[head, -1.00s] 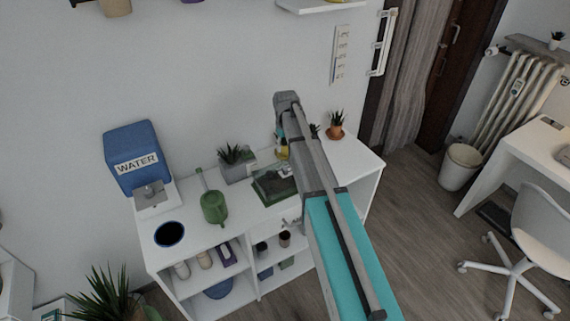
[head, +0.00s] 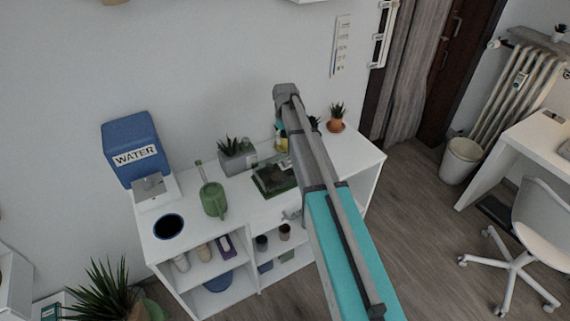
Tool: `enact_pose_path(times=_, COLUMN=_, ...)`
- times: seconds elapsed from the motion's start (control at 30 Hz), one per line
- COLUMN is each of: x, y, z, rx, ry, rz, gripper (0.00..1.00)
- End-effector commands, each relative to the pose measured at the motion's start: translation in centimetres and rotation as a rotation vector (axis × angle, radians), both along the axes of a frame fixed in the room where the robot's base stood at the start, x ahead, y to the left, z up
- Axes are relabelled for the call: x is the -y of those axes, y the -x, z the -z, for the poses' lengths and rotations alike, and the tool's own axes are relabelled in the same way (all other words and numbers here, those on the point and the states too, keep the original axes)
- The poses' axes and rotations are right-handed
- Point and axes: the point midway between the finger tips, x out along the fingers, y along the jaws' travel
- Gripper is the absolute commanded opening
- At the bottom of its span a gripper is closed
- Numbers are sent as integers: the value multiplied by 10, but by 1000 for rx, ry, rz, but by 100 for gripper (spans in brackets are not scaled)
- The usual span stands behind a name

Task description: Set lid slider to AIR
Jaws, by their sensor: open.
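A low green box with a clear, dark-looking top (head: 272,176) stands on the white shelf desk (head: 343,166), just left of my arm. It may be the thing with the lid; no slider or AIR mark can be made out at this size. My grey and teal arm rises through the middle of the head view and covers part of the desk right of the box. My gripper cannot be made out; the arm hides the area behind it.
A blue WATER tank (head: 136,149), green watering can (head: 213,199), dark round opening (head: 168,226) and grey planter (head: 236,157) occupy the desktop. A terracotta potted plant (head: 336,125) stands at its right end. Open floor lies right, before a white chair (head: 539,235).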

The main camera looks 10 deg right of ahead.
Motion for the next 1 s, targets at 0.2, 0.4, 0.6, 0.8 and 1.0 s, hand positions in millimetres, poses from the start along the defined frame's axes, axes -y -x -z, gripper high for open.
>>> enact_pose_path(times=0.2, x=0, y=0, z=21, rx=0, ry=0, rz=0, gripper=60)
enact_pose_path(times=0.4, x=0, y=0, z=36, rx=0, ry=0, rz=0, gripper=60)
enact_pose_path(times=0.6, x=0, y=0, z=51, rx=0, ry=0, rz=0, gripper=60)
enact_pose_path(times=0.8, x=0, y=0, z=66, rx=0, ry=0, rz=0, gripper=60)
enact_pose_path(times=1.0, x=0, y=0, z=81, rx=0, ry=0, rz=0, gripper=60)
